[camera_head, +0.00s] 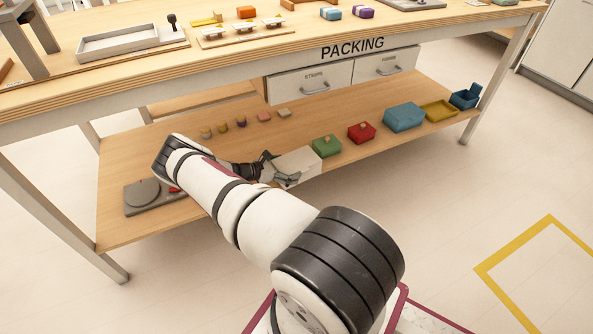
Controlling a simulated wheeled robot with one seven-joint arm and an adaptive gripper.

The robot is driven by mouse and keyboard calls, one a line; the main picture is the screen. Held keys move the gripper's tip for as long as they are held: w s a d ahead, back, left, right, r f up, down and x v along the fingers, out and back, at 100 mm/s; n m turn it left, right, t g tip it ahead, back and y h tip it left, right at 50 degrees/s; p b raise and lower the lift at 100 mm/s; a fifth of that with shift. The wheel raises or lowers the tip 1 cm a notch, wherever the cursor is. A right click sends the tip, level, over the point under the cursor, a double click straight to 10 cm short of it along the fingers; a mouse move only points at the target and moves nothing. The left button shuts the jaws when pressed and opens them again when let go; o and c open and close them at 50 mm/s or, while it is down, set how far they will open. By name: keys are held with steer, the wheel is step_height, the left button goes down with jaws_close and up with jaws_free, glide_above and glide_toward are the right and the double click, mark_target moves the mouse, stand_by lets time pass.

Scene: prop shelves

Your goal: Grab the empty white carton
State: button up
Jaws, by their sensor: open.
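The white carton (302,163) sits on the lower shelf of the packing bench, near its front edge and left of a green box. My arm reaches out to it from the front. My gripper (280,174) is open at the carton's left side, with its fingers overlapping the carton in the picture. I cannot tell whether the fingers touch it. The carton's left part is partly hidden by the gripper, and its inside cannot be seen.
On the lower shelf (126,232), a green box (326,147), a red box (361,133), a blue box (403,117), a yellow tray (439,110) and an open dark blue box (466,98) stand to the right. A grey scale (146,196) lies left. The tabletop and drawers (310,83) overhang behind.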

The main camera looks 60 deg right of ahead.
steer(key=c, duration=1)
steer(key=shift+r, duration=0.1)
